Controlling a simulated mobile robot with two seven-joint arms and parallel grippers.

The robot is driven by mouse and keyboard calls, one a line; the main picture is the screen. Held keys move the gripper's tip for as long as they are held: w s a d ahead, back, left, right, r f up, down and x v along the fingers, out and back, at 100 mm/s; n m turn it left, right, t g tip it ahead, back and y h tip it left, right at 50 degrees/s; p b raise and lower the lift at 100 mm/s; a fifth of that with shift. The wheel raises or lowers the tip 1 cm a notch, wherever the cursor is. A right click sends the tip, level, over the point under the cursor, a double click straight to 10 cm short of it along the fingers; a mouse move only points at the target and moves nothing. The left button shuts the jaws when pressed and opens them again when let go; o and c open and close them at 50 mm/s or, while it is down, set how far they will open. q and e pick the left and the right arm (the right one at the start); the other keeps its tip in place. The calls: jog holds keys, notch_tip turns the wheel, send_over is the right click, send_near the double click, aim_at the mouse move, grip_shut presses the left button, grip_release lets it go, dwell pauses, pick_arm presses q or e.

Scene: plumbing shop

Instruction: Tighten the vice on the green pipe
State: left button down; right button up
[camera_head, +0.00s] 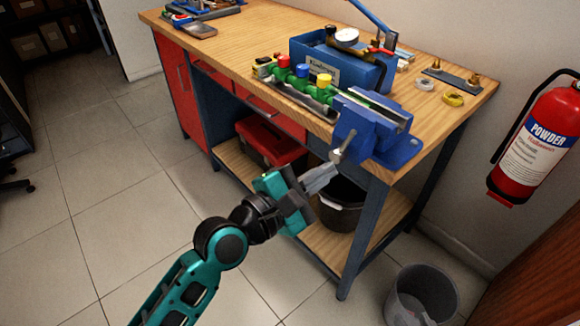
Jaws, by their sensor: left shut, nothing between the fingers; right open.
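The blue vice (362,127) is mounted at the front right corner of the wooden workbench (240,55). A strip of green pipe (372,97) shows at the top of the vice, by its jaws; I cannot tell how tightly it is held. The vice's metal handle (345,143) sticks out at its front, below the bench top. My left gripper (332,168) is shut and empty, its fingertips just below and left of the handle's lower end. I cannot tell whether they touch it. My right gripper is not in view.
A tray of green fittings with coloured caps (303,80) lies left of the vice. A blue toolbox (335,70) stands behind it. A red toolbox (270,140) and dark bucket (340,205) sit on the lower shelf. A grey bin (422,295) and red extinguisher (540,140) are at right.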

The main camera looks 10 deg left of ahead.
pick_arm(q)
jog(key=shift+r+b+x, duration=0.2)
jog(key=shift+b+x, duration=0.85)
jog(key=shift+x, duration=2.05)
jog(key=shift+w+d, duration=0.2)
jog(key=shift+w, duration=0.05)
jog(key=shift+r, duration=0.1)
